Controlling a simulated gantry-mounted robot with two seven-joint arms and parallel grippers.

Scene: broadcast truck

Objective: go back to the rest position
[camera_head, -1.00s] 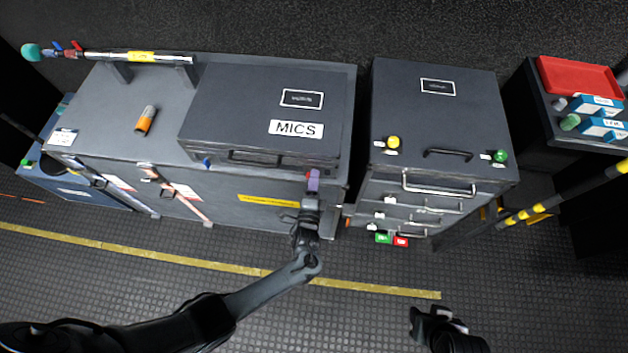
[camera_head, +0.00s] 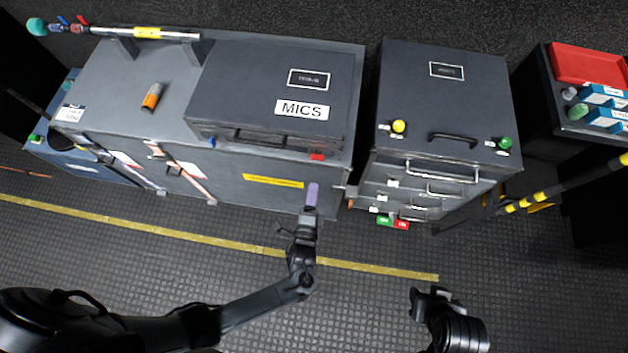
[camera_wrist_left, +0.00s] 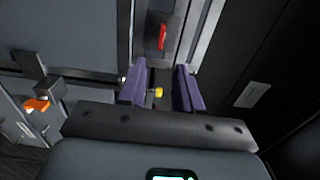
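My left gripper (camera_head: 312,194) hangs in front of the grey cabinet's front face, below the MICS case (camera_head: 255,95), in the head view. In the left wrist view its two purple fingers (camera_wrist_left: 160,90) stand apart with nothing held between them. The red latch (camera_head: 317,156) on the case's front edge is clear of the fingers; a red part also shows ahead of them in the left wrist view (camera_wrist_left: 162,38). My right gripper (camera_head: 430,297) is over the floor at the lower right, away from the furniture. Its fingers are too small and dark to read.
A drawer cabinet (camera_head: 445,100) with metal handles stands right of the grey cabinet (camera_head: 105,90). An orange cylinder (camera_head: 152,97) lies on the grey cabinet. A yellow-and-black pole (camera_head: 560,190) juts in at right. The floor in front is open, crossed by a yellow line (camera_head: 160,230).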

